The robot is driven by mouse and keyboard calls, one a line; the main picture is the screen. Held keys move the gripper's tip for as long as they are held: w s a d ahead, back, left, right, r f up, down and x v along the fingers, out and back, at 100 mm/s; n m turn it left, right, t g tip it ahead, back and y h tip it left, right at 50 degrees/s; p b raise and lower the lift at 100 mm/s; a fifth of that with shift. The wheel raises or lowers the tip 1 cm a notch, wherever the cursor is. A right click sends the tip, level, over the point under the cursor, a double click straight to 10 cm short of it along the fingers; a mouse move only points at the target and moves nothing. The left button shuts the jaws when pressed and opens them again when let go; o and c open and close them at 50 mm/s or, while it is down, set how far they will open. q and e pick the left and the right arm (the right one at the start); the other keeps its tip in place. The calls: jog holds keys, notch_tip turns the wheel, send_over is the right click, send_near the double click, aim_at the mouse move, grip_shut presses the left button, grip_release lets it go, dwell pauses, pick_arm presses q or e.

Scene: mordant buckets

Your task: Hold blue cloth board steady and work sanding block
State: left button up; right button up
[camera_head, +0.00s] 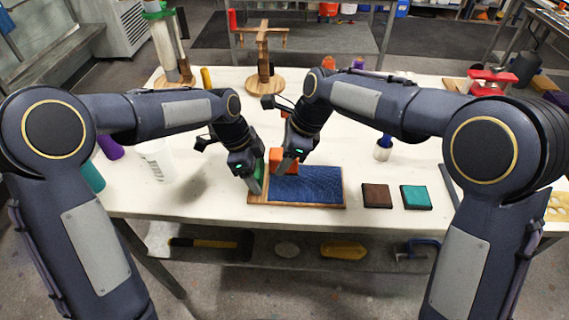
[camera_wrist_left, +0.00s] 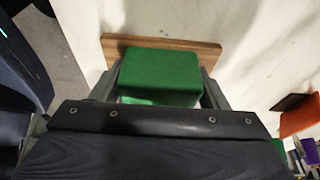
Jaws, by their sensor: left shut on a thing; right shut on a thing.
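The blue cloth board (camera_head: 310,186), a wooden board faced with dark blue cloth, lies flat near the table's front edge. Its bare wooden left end also shows in the left wrist view (camera_wrist_left: 208,53). My left gripper (camera_head: 257,183) is at that end, shut on a green block (camera_wrist_left: 161,76). The block sits between both fingers, over the wood. My right gripper (camera_head: 286,166) is shut on an orange block (camera_head: 277,156), seemingly the sanding block, at the cloth's upper left. The arm partly hides this block, and I cannot tell whether it touches the cloth.
A brown square pad (camera_head: 377,195) and a teal one (camera_head: 416,197) lie right of the board. A white cup (camera_head: 157,160) stands at left, a wooden stand (camera_head: 264,62) at the back, a blue-and-white bottle (camera_head: 384,148) behind the pads.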

jog(key=shift+r, duration=1.6)
pick_arm(q)
jog(key=o, duration=1)
